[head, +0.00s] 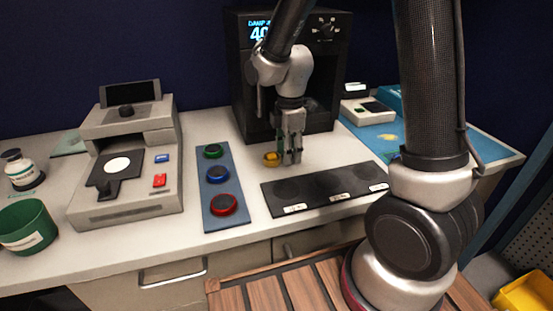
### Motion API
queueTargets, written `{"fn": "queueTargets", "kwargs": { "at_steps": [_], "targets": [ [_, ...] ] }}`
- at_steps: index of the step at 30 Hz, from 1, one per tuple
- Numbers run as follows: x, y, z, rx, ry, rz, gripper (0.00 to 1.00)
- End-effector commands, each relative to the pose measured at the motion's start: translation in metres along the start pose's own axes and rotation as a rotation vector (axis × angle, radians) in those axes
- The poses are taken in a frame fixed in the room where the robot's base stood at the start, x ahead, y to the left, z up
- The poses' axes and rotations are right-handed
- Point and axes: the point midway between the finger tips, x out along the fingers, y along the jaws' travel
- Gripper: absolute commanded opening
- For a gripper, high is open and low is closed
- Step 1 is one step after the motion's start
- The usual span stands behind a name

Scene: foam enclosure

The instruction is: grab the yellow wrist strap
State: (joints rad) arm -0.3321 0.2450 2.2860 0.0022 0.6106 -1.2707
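A small, round yellow thing (271,159) lies on the white bench top in front of the black oven. A flat, pale-yellow patch (388,138) shows on the blue mat (412,133) at the right, partly hidden by my arm. Both are too small to tell which is the wrist strap. My gripper (291,160) points down just right of the round yellow thing, close to the bench top. Its fingers are near each other, and nothing is clearly seen between them. Whether they are open or shut is unclear.
A black oven (250,95) stands behind my gripper. A panel with green, blue and red round pieces (218,185) lies left, and a black tray (325,189) lies in front. A grey machine (130,165) and a green cup (27,226) stand further left.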

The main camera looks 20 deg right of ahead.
Motion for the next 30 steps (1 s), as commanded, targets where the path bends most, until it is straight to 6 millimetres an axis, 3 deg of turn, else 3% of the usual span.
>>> {"fn": "queueTargets", "kwargs": {
  "at_steps": [3, 9, 20, 23, 30],
  "targets": [
    [0.000, 0.000, 0.000, 0.000, 0.000, 0.000, 0.37],
    [-0.001, 0.000, 0.000, 0.000, 0.000, 0.001, 0.01],
    [-0.003, 0.001, 0.000, 0.000, 0.001, 0.002, 0.00],
    [-0.015, 0.001, 0.000, 0.000, 0.001, 0.004, 0.00],
    [-0.066, 0.002, 0.000, 0.001, 0.001, 0.006, 0.00]
  ]
}}
